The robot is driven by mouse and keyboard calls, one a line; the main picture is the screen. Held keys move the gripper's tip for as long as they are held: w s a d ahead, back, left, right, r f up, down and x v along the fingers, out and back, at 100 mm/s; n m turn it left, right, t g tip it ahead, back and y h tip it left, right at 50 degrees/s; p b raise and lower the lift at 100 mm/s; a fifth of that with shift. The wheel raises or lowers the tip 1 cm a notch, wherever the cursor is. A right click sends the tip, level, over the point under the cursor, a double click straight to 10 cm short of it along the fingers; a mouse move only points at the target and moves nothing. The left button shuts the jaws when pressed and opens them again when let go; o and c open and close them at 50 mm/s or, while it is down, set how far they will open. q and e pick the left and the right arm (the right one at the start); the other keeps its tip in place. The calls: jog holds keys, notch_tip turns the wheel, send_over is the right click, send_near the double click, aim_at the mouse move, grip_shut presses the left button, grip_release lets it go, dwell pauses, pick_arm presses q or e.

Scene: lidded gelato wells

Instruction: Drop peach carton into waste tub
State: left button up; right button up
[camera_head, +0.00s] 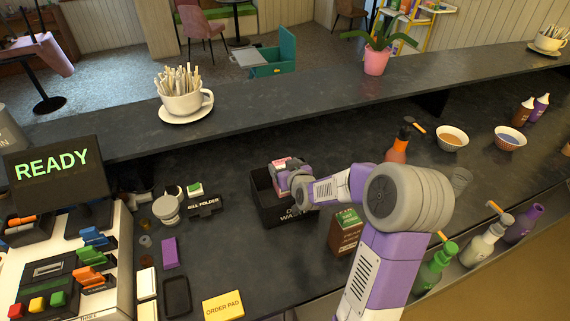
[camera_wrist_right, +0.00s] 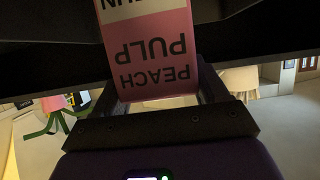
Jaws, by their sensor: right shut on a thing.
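The peach carton is a pink box; its top (camera_head: 281,162) shows above the black waste tub in the head view. In the right wrist view the carton (camera_wrist_right: 150,52) reads "PEACH PULP" upside down. My right gripper (camera_head: 288,173) is shut on it and holds it at the tub's opening. The waste tub (camera_head: 272,214) is a black open box with partly hidden white lettering on its front. My gripper and forearm cover part of the tub, so how deep the carton sits is unclear. My left gripper is not in view.
A brown carton with a green top (camera_head: 346,231) stands right of the tub, close to my right arm. An orange-capped bottle (camera_head: 397,146) stands behind my arm. The raised ledge (camera_head: 280,108) runs behind the tub.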

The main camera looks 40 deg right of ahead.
jog(key=shift+f, duration=0.35)
jog(key=o, duration=1.4)
jog(key=shift+o, duration=0.2)
jog(key=shift+f, duration=0.1)
jog(key=s+b, duration=0.1)
jog(key=s+a+b, duration=0.1)
jog(key=shift+s, duration=0.7)
jog(key=v, duration=0.8)
jog(key=shift+p, duration=0.45)
